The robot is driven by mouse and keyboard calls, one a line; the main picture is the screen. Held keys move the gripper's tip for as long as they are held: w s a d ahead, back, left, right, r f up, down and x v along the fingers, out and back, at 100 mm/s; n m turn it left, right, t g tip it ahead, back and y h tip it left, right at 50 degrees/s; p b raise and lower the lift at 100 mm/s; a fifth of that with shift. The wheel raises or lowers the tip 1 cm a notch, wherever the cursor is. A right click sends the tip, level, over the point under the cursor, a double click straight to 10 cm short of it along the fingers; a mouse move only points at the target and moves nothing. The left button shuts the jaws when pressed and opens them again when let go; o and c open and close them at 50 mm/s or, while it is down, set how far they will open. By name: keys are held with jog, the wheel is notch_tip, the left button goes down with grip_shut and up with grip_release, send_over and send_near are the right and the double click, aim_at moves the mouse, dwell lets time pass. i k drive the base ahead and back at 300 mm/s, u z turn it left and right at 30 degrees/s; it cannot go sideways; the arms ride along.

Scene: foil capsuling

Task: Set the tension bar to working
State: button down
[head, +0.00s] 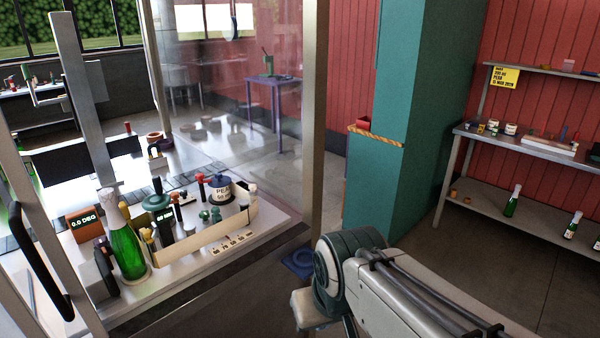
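I cannot tell for certain which part is the tension bar. My arm enters at the lower right, bent at a green and white joint. My gripper is not visible, and no contact with the bench shows.
A metal-framed glass panel (240,100) stands behind the bench, and a frame with a black handle (38,262) is at the near left. A teal column (405,130) stands centre right. A shelf unit (530,148) with bottles is at the right. Open floor lies between.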

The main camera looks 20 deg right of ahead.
aim_at(253, 192)
jog(key=z, duration=0.35)
jog(key=i, duration=1.3)
jog(key=u, duration=0.5)
